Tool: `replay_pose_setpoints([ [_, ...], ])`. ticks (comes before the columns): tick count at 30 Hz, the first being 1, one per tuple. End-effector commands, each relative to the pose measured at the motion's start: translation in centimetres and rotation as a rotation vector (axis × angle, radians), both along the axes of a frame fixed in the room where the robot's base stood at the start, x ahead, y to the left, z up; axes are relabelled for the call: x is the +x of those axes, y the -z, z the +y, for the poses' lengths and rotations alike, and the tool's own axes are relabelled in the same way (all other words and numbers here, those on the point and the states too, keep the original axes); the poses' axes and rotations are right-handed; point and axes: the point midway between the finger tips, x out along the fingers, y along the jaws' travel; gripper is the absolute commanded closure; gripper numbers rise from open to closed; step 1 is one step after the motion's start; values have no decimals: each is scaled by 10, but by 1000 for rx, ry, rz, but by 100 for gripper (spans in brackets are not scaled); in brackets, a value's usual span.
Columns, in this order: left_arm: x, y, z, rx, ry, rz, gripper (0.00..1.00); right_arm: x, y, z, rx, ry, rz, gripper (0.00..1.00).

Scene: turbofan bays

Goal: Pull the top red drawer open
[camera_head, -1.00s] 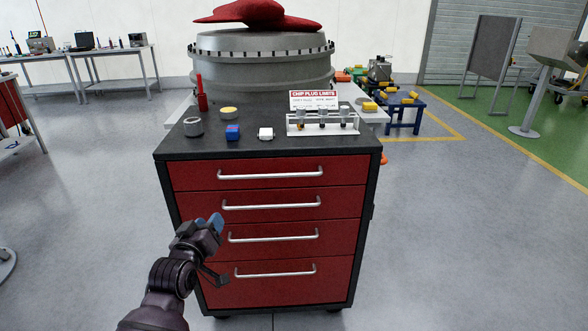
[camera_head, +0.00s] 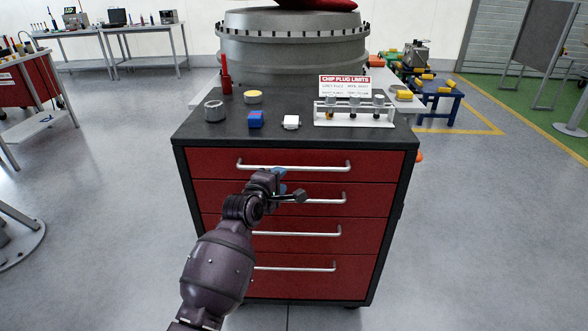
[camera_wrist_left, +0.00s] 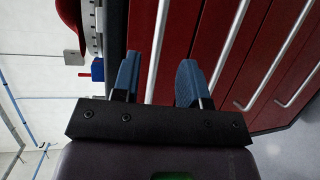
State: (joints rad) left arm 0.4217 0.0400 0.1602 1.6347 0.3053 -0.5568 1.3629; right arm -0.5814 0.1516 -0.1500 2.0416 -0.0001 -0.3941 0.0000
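The top red drawer (camera_head: 376,161) is shut, its front level with the drawers below. Its long silver bar handle (camera_head: 320,168) runs across the front. My left gripper (camera_head: 281,181) is in front of the cabinet, close to the left half of this handle. In the left wrist view the blue-tipped fingers of the gripper (camera_wrist_left: 158,68) are apart, with the top handle (camera_wrist_left: 160,35) showing between them. I cannot tell whether the fingertips reach past the bar. Nothing is gripped. My right gripper is not in view.
Three more red drawers with silver handles lie below. The floor on both sides is clear.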

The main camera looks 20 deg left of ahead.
Motion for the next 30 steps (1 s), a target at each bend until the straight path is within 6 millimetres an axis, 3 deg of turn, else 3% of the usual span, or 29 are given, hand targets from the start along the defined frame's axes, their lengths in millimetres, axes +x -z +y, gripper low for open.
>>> replay_pose_setpoints([
  [15,74,18,-9,3,0,3,60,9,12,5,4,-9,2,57],
  [21,86,18,-10,4,0,2,60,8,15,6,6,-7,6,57],
  [30,88,16,-10,4,0,0,60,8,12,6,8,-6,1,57],
])
